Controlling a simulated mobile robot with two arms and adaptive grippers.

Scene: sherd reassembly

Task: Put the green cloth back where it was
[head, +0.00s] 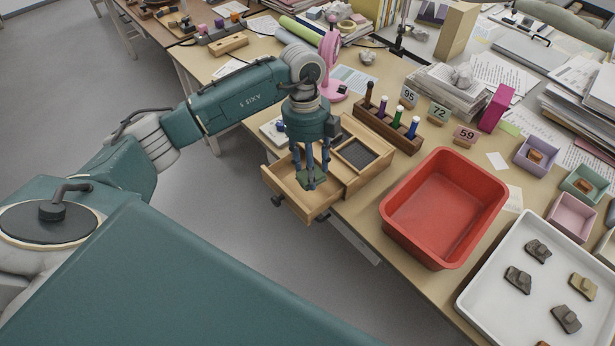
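My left gripper (311,180) points down into an open wooden drawer (284,184) at the table's edge. A small patch of dark green cloth (312,173) shows between and behind its fingers, low inside the drawer. The fingers hide much of the cloth. I cannot tell whether they are closed on it or only around it. My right gripper is not in view.
The drawer belongs to a small wooden box with a dark-lined compartment (358,154). A rack of coloured-top tools (388,130) stands behind it. A red tub (440,205) and a white tray (510,315) with several sherds lie to the right. A pink fan (331,60) stands behind the gripper.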

